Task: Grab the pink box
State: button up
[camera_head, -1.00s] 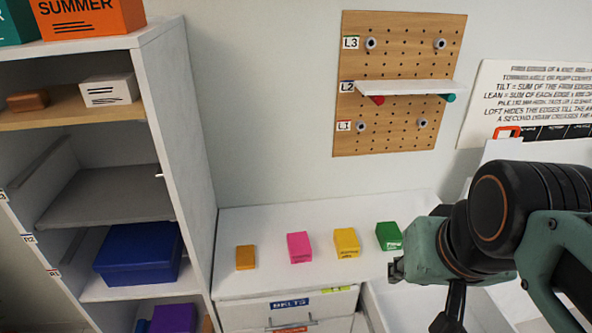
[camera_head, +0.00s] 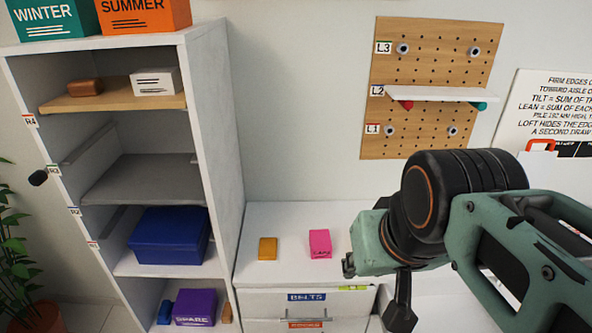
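The pink box (camera_head: 320,244) stands upright on the white top of a low drawer unit (camera_head: 287,226), right of a small orange-brown box (camera_head: 267,248). My arm reaches in from the right, in front of the right part of the drawer unit. The gripper end (camera_head: 350,266) is just right of and nearer than the pink box, with a visible gap in the picture. Its fingers are small and seen side-on, so their opening is unclear. The yellow and green boxes are hidden behind my arm.
A tall white shelf unit (camera_head: 218,150) stands left, holding a blue box (camera_head: 170,238) and a purple box (camera_head: 195,307). A pegboard (camera_head: 432,70) with a small white shelf (camera_head: 440,94) hangs above the drawer unit. The drawer top around the pink box is clear.

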aim_at(321, 247)
jog(key=i+j, duration=0.15)
jog(key=j, duration=0.15)
jog(key=i+j, duration=0.1)
jog(key=j, duration=0.25)
jog(key=i+j, duration=0.15)
jog(key=j, duration=0.15)
jog(key=i+j, duration=0.1)
jog(key=j, duration=0.25)
jog(key=i+j+z, duration=0.1)
jog(key=j+z, duration=0.4)
jog(key=k+j+z, duration=0.15)
jog(key=z, duration=0.35)
jog(key=k+j+z, duration=0.15)
jog(key=z, duration=0.35)
jog(key=k+z, duration=0.15)
jog(key=z, duration=0.3)
jog(key=i+u, duration=0.35)
jog(key=i, duration=0.2)
